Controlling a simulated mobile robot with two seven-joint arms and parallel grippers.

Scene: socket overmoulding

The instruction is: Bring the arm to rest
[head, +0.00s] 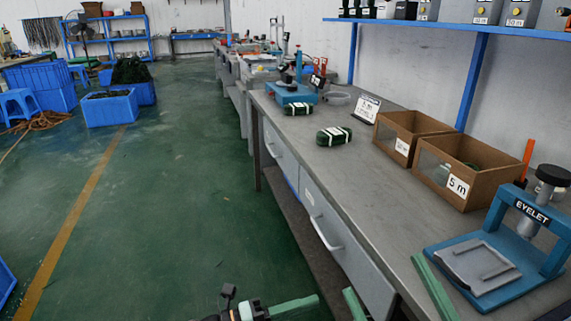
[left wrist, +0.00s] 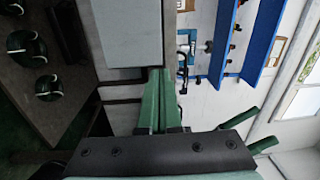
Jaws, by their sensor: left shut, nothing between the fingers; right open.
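My left gripper (head: 312,301) is low at the bottom edge of the head view, left of the workbench (head: 345,175) and over the floor side. Its green fingers lie together in the left wrist view (left wrist: 155,75), shut with nothing between them. My right gripper (head: 383,274) is at the bottom of the head view by the bench's front edge. Its two green fingers stand well apart, open and empty. Most of both arms is out of view.
On the bench stand a blue eyelet press (head: 545,225), two cardboard boxes (head: 462,190) (head: 405,130), dark green bundles (head: 334,136) (head: 299,109) and a small sign (head: 366,108). Drawers (head: 335,235) line its front.

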